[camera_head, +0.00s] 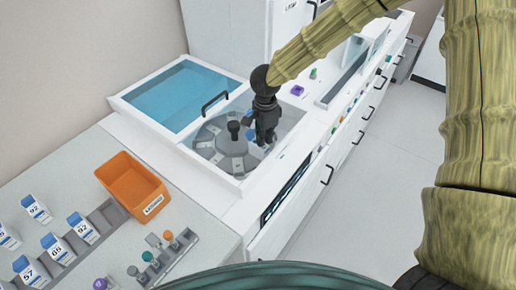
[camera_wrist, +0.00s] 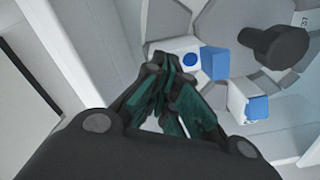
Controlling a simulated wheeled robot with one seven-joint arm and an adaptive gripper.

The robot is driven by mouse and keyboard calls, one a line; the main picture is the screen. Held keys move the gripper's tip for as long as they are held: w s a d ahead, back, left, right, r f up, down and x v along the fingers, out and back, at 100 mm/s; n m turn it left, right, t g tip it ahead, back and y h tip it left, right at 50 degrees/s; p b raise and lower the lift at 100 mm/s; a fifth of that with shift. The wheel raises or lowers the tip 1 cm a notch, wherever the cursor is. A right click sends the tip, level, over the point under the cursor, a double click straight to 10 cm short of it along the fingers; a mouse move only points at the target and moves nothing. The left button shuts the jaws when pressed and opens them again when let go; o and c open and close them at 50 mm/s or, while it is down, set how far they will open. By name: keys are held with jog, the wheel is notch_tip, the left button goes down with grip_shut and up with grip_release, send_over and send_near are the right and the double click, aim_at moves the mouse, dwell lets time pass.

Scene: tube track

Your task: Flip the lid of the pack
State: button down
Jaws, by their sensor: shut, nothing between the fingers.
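Two small white packs with blue lids sit in the grey rotor of the machine. In the wrist view, the nearer pack (camera_wrist: 188,47) shows a white face with a round blue spot, and its blue lid (camera_wrist: 214,62) stands out to the right side. The second pack (camera_wrist: 240,94) lies lower right, with its blue part facing right. My gripper (camera_wrist: 172,82) is shut and empty, its tips close beside the nearer pack; I cannot tell if they touch. In the head view my gripper (camera_head: 266,140) points down over the right side of the rotor and partly hides the packs.
The rotor (camera_head: 212,140) has a dark central knob (camera_head: 233,128) standing up. The machine's blue-windowed lid (camera_head: 180,95) with a black handle is open behind left. An orange bin (camera_head: 133,186), several numbered packs (camera_head: 38,208) and a small tube rack (camera_head: 172,257) are on the counter at left.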

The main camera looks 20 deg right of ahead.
aim_at(264, 147)
jog(key=shift+f, duration=0.95)
dwell(0.3)
jog(key=shift+r, duration=0.1)
jog(key=shift+r+p, duration=2.75)
jog(key=shift+p, duration=0.1)
jog(key=w+a+p, duration=0.3)
jog(key=w+a, duration=0.2)
jog(key=w, duration=0.2)
jog(key=shift+a+p, duration=0.35)
jog(key=shift+w+f, duration=0.1)
jog(key=shift+f, duration=0.05)
